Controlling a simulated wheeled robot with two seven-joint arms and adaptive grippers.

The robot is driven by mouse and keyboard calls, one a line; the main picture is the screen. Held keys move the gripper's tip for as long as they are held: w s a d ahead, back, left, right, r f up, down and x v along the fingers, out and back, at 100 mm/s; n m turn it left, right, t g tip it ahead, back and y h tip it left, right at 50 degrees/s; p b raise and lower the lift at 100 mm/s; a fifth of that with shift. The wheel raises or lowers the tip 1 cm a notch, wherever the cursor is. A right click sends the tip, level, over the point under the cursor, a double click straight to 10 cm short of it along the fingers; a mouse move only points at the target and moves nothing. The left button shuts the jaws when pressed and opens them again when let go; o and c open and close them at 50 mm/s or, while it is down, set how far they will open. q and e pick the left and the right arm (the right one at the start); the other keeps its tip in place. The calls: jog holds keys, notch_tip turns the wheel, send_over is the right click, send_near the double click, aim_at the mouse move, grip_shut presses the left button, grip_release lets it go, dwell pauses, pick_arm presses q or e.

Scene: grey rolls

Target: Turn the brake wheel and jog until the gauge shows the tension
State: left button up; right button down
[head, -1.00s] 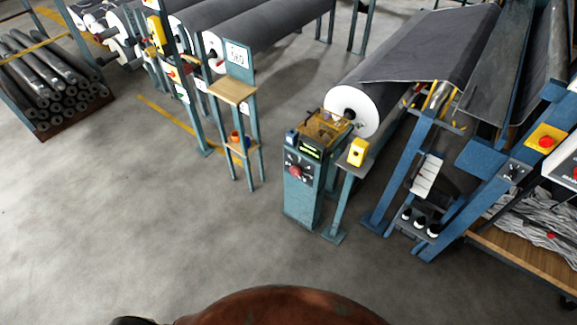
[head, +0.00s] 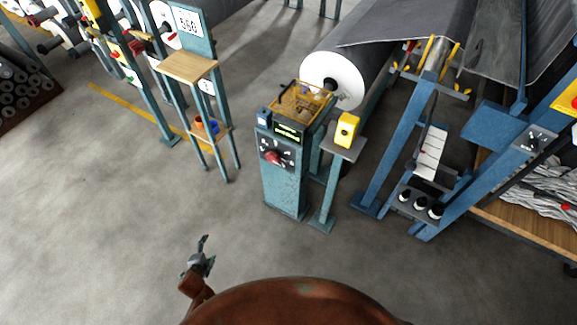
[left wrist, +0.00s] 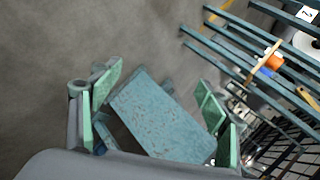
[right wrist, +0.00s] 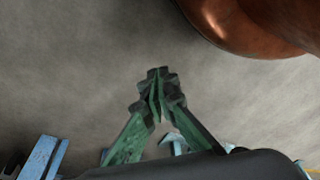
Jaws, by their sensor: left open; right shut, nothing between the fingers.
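A teal control pedestal (head: 284,185) stands mid-picture in the head view. Its sloped black panel has a red knob (head: 272,157) with pale marks around it, and a small lit green display (head: 288,132) above; its reading is too small to tell. A yellow box (head: 346,128) sits on a stand to its right. I cannot tell which part is the brake wheel. My left gripper (head: 204,256) is open and empty, low and left of the pedestal; its fingers also show in the left wrist view (left wrist: 160,97). My right gripper (right wrist: 158,92) is shut and empty above the floor.
A large grey roll (head: 338,78) is behind the pedestal. A teal stand (head: 190,67) with a sign reading 560 and orange and blue items on its lower shelf is at left. Blue machine frames (head: 400,145) fill the right. The floor in front is clear.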

pick_arm(q)
jog(key=w+d+r+m+t+h+b, duration=0.1)
jog(key=w+d+r+m+b, duration=0.15)
jog(key=w, duration=0.35)
jog(key=w+d+r+m+t+h+b, duration=0.1)
jog(key=w+d+r+m+b, duration=0.1)
jog(key=w+d+m+b, duration=0.3)
jog(key=m+t+h+b, duration=0.3)
jog(key=m+h+b, duration=0.5)
jog(key=m+b, duration=0.85)
send_near(272, 160)
jog(key=f+m+p, duration=0.1)
jog(key=m+p, duration=0.2)
jog(key=b+x, duration=0.1)
jog(key=x, duration=0.2)
jog(key=b+x, duration=0.1)
jog(key=x, duration=0.3)
jog(key=shift+w+d+r, duration=0.1)
jog(key=shift+w+r, duration=0.15)
jog(key=shift+w+d, duration=0.35)
jog(key=shift+w, duration=0.1)
pick_arm(e)
jog(key=w+a+r+t+y, duration=0.1)
jog(key=w+a+y, duration=0.1)
jog(key=w+a, duration=0.4)
jog(key=w, duration=0.3)
jog(key=shift+w+a+r+t, duration=0.2)
jog(key=shift+a+t, duration=0.05)
jog(key=shift+t, duration=0.05)
